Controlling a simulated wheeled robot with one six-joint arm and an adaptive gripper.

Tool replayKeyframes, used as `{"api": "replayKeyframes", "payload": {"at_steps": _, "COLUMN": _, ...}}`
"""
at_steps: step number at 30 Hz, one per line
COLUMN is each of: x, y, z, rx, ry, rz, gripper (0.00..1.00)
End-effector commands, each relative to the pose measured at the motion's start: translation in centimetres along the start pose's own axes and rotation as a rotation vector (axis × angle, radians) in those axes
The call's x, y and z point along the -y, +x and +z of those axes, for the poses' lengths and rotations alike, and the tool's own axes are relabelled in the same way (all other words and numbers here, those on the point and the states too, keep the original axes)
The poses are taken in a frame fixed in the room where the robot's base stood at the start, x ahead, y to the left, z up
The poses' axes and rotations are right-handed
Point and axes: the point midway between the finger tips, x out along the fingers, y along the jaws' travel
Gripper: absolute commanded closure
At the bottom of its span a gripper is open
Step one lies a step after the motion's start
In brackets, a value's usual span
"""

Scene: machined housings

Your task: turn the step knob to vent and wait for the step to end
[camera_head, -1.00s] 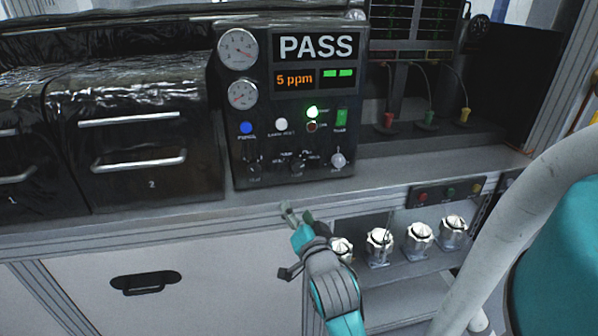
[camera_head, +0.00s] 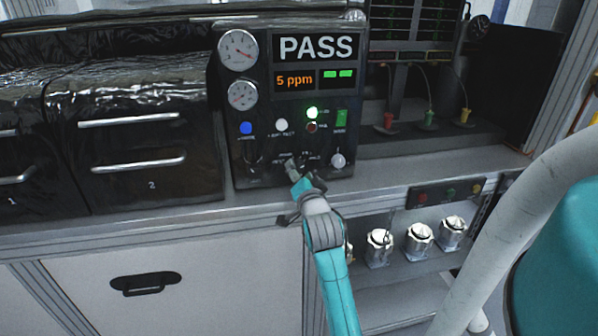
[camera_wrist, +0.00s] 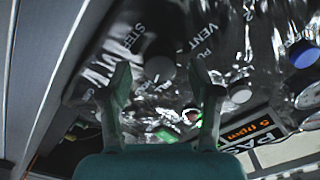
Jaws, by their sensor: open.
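The dark test panel (camera_head: 262,150) shows PASS and 5 ppm. In the wrist view, a dark knob (camera_wrist: 167,44) sits between white lettering that reads STEP and VENT. A round grey knob end (camera_wrist: 158,69) shows between my fingertips. My gripper (camera_head: 292,164) is open at the lower middle of the panel and covers the middle knob there in the head view. Its two fingers (camera_wrist: 162,72) are spread in the wrist view, with no clear grip on anything. Whether they touch a knob, and where its pointer stands, I cannot tell.
A pale grey knob (camera_head: 338,160) stands right of my gripper and a black knob (camera_head: 253,176) left of it. Dark drawers (camera_head: 130,150) stand at left.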

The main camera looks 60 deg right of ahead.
Motion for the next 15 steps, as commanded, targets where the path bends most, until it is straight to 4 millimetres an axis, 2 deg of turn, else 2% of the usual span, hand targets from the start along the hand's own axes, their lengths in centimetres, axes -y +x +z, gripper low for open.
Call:
{"api": "replayKeyframes", "payload": {"at_steps": 4, "x": 0.01, "y": 0.99, "z": -0.02, "rx": -0.001, "ry": 0.0, "rz": 0.0, "gripper": 0.37}}
{"api": "replayKeyframes", "payload": {"at_steps": 13, "x": 0.01, "y": 1.19, "z": 0.0, "rx": 0.0, "ry": -0.001, "rz": 0.0, "gripper": 0.37}}
{"api": "replayKeyframes", "payload": {"at_steps": 14, "x": 0.01, "y": 1.19, "z": 0.0, "rx": 0.0, "ry": -0.001, "rz": 0.0, "gripper": 0.4}}
{"api": "replayKeyframes", "payload": {"at_steps": 15, "x": 0.01, "y": 1.19, "z": 0.0, "rx": 0.0, "ry": -0.001, "rz": 0.0, "gripper": 0.5}}
